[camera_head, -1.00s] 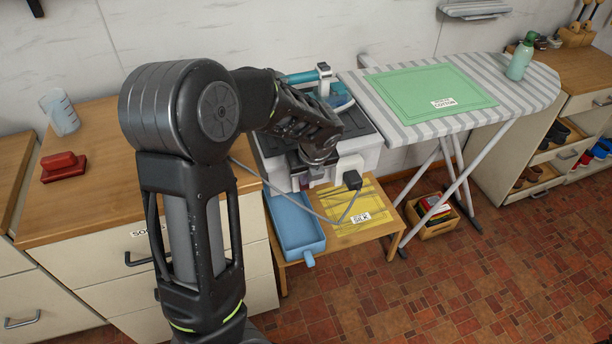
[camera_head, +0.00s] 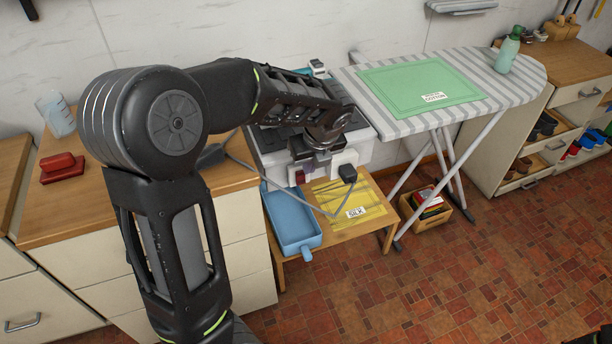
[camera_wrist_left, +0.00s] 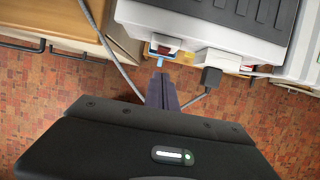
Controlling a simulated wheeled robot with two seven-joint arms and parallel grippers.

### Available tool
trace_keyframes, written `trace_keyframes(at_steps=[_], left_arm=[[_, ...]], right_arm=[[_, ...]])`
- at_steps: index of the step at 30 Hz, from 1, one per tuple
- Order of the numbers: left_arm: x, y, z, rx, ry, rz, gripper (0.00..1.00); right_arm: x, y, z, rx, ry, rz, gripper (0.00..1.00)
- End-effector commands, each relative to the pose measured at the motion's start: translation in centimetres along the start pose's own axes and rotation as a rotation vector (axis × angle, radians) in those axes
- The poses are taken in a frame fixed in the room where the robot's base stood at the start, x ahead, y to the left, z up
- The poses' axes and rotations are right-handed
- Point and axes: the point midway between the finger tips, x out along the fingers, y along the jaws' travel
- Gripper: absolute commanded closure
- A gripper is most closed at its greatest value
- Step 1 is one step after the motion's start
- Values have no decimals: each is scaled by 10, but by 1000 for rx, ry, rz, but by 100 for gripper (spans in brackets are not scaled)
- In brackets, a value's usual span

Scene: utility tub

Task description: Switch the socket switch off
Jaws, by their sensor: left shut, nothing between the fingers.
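The socket switch (camera_head: 299,177) shows as a small red piece on the front of the grey-white ironing station, left of the white socket block (camera_head: 343,160). It also shows as red in a white housing in the left wrist view (camera_wrist_left: 163,49). A black plug (camera_head: 348,174) with a grey cord sits in the socket block. My left gripper (camera_wrist_left: 160,80) is shut and empty, its fingertips just in front of and below the switch in the wrist view. I cannot tell whether they touch it. The switch's rocker position is too small to tell. My right gripper is not in view.
A blue tray (camera_head: 293,222) and a yellow cloth marked SILK (camera_head: 352,195) lie on the low wooden table under the station. The ironing board (camera_head: 520,88) stands to the right. The grey cord loops near my gripper. The tiled floor in front is clear.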

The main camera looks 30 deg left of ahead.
Motion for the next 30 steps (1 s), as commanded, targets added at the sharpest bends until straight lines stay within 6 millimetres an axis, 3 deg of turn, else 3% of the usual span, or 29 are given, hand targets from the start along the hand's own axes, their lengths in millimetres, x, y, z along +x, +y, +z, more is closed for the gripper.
trace_keyframes(at_steps=[3, 9, 30], left_arm=[[-21, 0, 6, -1, -1, -4, 100], [-37, 0, 9, 0, 0, -1, 100], [-38, -1, 10, -51, -1, -7, 100]], right_arm=[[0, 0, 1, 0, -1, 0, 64], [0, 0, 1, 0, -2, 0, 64], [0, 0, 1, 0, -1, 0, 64]])
